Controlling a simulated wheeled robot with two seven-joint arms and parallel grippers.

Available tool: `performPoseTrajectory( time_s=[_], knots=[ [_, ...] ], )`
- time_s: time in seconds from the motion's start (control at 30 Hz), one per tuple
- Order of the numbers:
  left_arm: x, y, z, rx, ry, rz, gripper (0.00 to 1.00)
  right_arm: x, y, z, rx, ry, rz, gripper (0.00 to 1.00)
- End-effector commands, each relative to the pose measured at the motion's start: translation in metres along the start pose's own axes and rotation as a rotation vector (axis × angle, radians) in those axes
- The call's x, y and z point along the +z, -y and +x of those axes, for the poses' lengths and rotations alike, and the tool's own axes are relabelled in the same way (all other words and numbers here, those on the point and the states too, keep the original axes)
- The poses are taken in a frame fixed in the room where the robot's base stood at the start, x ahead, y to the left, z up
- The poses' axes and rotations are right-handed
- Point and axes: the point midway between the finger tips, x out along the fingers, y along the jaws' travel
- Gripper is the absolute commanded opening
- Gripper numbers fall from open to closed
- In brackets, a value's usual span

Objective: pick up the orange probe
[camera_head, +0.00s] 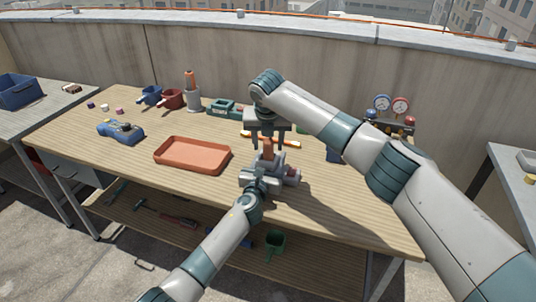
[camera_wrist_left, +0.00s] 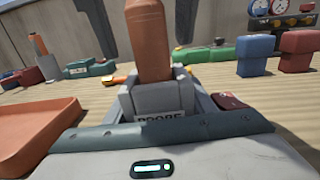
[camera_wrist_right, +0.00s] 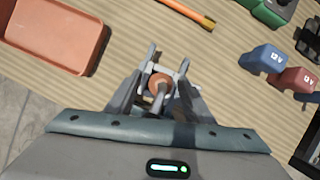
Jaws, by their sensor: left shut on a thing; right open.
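The orange probe (camera_head: 268,150) stands upright in a grey holder with a label reading PROBE (camera_wrist_left: 160,100). My left gripper (camera_head: 258,180) is low at the bench and shut on that holder, one finger on each side. My right gripper (camera_head: 266,128) points down from above and is open. In the right wrist view, the probe's round top (camera_wrist_right: 159,84) shows between its fingers. I cannot tell whether these fingers touch the probe. In the left wrist view, the probe (camera_wrist_left: 150,40) rises between the right gripper's dark fingers.
An orange tray (camera_head: 192,169) lies left of the grippers. Behind them lies an orange stick (camera_wrist_right: 190,13). Blue (camera_wrist_right: 263,60) and red (camera_wrist_right: 297,79) blocks stand to the right. A blue tool (camera_head: 121,131) is at left, and gauges (camera_head: 391,105) are at the back right.

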Motion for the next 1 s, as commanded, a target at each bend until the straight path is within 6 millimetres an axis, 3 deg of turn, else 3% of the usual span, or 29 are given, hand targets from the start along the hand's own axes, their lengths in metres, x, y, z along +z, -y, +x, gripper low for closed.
performPoseTrajectory(
  time_s=[0.13,0.57,0.6,0.8,1.0],
  knots=[
    [-0.0007,-0.0003,-0.0002,0.000,-0.001,0.000,0.20,-0.0005,-0.0003,0.0094,0.000,-0.001,-0.001,0.47],
    [-0.0007,-0.0003,-0.0001,0.001,-0.001,0.000,0.20,-0.0003,-0.0001,0.0097,0.000,0.000,-0.001,0.47],
    [-0.0007,-0.0003,-0.0001,0.001,-0.001,0.000,0.20,-0.0003,-0.0001,0.0097,0.000,0.000,-0.001,0.45],
    [-0.0007,-0.0003,-0.0001,0.001,-0.001,0.000,0.20,-0.0002,-0.0001,0.0096,0.000,0.000,-0.001,0.00],
    [-0.0006,-0.0003,-0.0001,0.001,-0.001,0.000,0.20,0.0002,-0.0002,0.0090,0.001,0.001,-0.001,0.00]
  ],
)
